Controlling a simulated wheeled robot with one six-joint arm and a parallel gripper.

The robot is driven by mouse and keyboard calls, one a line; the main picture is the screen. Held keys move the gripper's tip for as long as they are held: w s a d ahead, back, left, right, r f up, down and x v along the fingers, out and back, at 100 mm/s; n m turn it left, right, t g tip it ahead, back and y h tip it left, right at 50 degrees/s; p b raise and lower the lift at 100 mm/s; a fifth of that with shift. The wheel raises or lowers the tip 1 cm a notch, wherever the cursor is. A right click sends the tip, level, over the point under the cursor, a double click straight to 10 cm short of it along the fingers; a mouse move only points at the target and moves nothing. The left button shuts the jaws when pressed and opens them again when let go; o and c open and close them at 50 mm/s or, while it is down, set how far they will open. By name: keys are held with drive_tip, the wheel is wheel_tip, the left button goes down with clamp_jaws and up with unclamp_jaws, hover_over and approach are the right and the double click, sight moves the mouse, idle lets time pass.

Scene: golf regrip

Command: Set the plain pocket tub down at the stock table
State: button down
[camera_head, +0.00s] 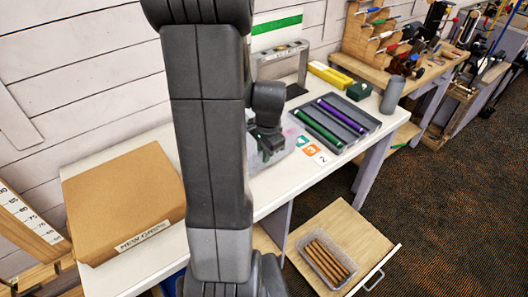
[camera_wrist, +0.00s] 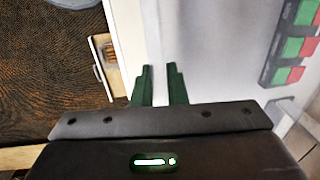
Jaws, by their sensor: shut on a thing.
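My gripper (camera_head: 266,148) is over the white stock table (camera_head: 284,186), partly hidden behind my own arm. Its green fingers also show in the wrist view (camera_wrist: 159,85), close together with a narrow gap. They are shut on a clear, pale tub (camera_head: 256,161), which looks like the plain pocket tub. The tub is low over the table top; I cannot tell whether its base touches. In the wrist view its pale, see-through wall (camera_wrist: 205,60) is blurred, and what it holds is unclear.
A cardboard box (camera_head: 125,200) fills the table's left. Below, an open drawer (camera_head: 352,228) holds a clear tub of brown rods (camera_head: 327,259).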

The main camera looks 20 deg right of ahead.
drive_tip(key=shift+f+b, duration=2.65)
drive_tip(key=shift+f, duration=0.8)
drive_tip(key=shift+f+b, duration=0.35)
drive_tip(key=shift+f, duration=0.05)
drive_tip(key=c, duration=1.4)
unclamp_jaws()
drive_tip(key=shift+o, duration=0.2)
drive_tip(key=shift+r, duration=0.15)
wheel_tip(320, 180, up, 14)
drive_tip(key=s, duration=0.1)
drive_tip(key=shift+s+d+f, duration=0.2)
drive_tip(key=shift+d+f, duration=0.05)
drive_tip(key=shift+d, duration=0.05)
